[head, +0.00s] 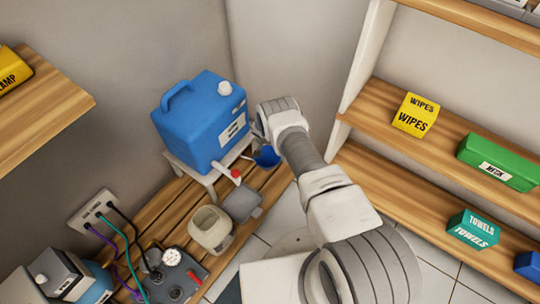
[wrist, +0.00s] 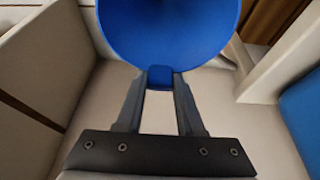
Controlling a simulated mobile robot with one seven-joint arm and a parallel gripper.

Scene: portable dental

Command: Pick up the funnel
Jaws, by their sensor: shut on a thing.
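The blue funnel (wrist: 170,30) fills the top middle of the wrist view, with its wide bowl beyond the fingertips. My gripper (wrist: 160,80) is shut on a small blue tab at the funnel's near edge, one finger on each side. In the head view the funnel (head: 266,157) shows as a small dark blue shape beside the blue water container, just below the end of my arm. My fingers are hidden there behind my wrist. I cannot tell from these views whether the funnel touches anything below it.
The blue container (head: 200,120) with a white cap stands on a small white stand (head: 205,180), close left of my gripper. An open beige bin (head: 211,229) is below it on the slatted bench. Shelves with yellow wipes (head: 414,115) and green boxes (head: 496,162) stand at right.

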